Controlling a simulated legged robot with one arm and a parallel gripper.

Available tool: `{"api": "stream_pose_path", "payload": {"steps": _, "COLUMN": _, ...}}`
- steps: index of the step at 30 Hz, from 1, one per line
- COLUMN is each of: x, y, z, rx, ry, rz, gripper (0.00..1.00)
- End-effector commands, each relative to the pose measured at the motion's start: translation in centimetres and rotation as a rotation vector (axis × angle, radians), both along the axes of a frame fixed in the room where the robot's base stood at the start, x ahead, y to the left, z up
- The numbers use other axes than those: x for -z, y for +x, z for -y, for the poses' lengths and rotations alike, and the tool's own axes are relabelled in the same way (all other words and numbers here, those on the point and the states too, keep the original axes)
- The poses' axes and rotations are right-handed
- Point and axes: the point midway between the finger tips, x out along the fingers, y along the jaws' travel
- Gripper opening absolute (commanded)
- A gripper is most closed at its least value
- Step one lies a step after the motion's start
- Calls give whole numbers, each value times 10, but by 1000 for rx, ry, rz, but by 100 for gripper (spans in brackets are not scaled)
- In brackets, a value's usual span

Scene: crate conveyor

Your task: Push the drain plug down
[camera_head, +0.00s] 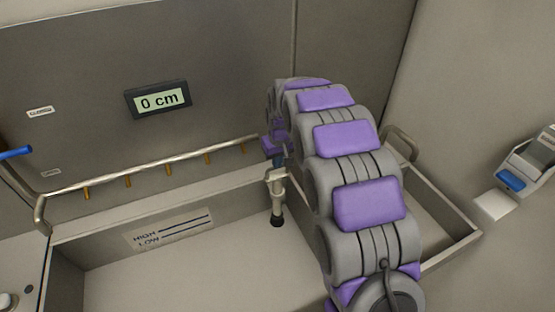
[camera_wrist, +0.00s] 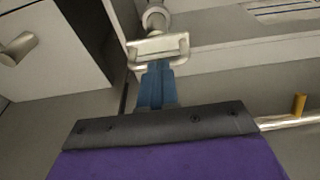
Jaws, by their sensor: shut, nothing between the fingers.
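The drain plug (camera_head: 277,197) is a pale metal stem with a loop handle on top and a dark lower end, standing upright in the basin (camera_head: 120,290). I cannot tell whether its dark end sits in the drain. My gripper (camera_head: 279,163) is shut and empty, pointing down at the top of the handle. In the wrist view the handle (camera_wrist: 172,40) lies right at the blue fingertips of my gripper (camera_wrist: 157,72); they look touching or nearly so. My arm hides part of the basin to the right of the plug.
A display (camera_head: 158,99) on the back wall reads "0 cm". A pipe with several brass nozzles (camera_head: 128,181) runs above the basin's back edge. A HIGH/LOW label (camera_head: 170,228) is inside the basin. A blue-handled lever (camera_head: 15,153) is at left; a device (camera_head: 530,160) is at right.

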Motion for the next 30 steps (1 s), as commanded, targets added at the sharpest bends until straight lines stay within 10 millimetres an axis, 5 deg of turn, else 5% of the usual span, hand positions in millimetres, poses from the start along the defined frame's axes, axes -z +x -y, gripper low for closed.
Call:
{"api": "stream_pose_path", "payload": {"steps": 12, "x": 48, "y": -1, "z": 1, "rx": 1, "ry": -1, "rz": -7, "gripper": 0}}
{"api": "stream_pose_path", "payload": {"steps": 23, "x": 49, "y": -2, "z": 1, "rx": -1, "ry": -4, "rz": -17, "gripper": 0}}
{"api": "stream_pose_path", "payload": {"steps": 30, "x": 24, "y": -4, "z": 2, "rx": 1, "ry": -1, "rz": -6, "gripper": 0}}
